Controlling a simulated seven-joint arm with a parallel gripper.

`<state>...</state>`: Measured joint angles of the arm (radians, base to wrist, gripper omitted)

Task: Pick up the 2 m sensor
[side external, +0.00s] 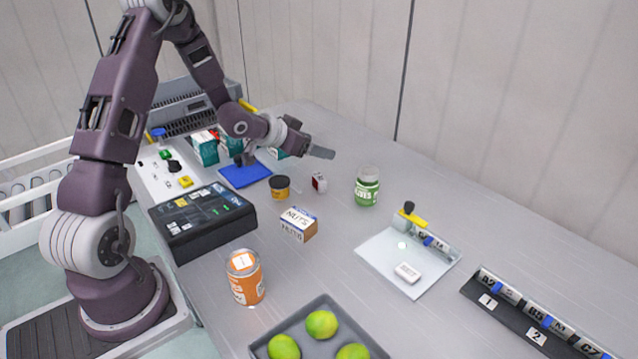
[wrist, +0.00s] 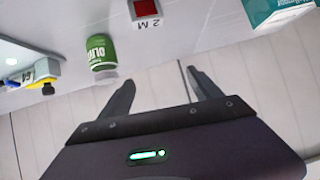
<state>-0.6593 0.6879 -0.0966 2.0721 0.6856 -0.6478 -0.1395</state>
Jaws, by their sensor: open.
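The 2 m sensor (side external: 319,182) is a small white block with a red face, standing on the grey table left of the green jar. In the wrist view the sensor (wrist: 146,12) shows at the top edge, partly cut off, with a red square and an upside-down "2 M" label beside it. My gripper (side external: 322,153) is above and behind the sensor in the side view, apart from it. In the wrist view my gripper (wrist: 158,82) has its two fingers spread, with nothing between them.
A green olive jar (side external: 367,187) stands right of the sensor. A dark tin (side external: 280,187) and a nuts box (side external: 299,224) stand to its left and front. A teal box (wrist: 275,12) shows at the wrist view's top right. Bare table lies behind the jar.

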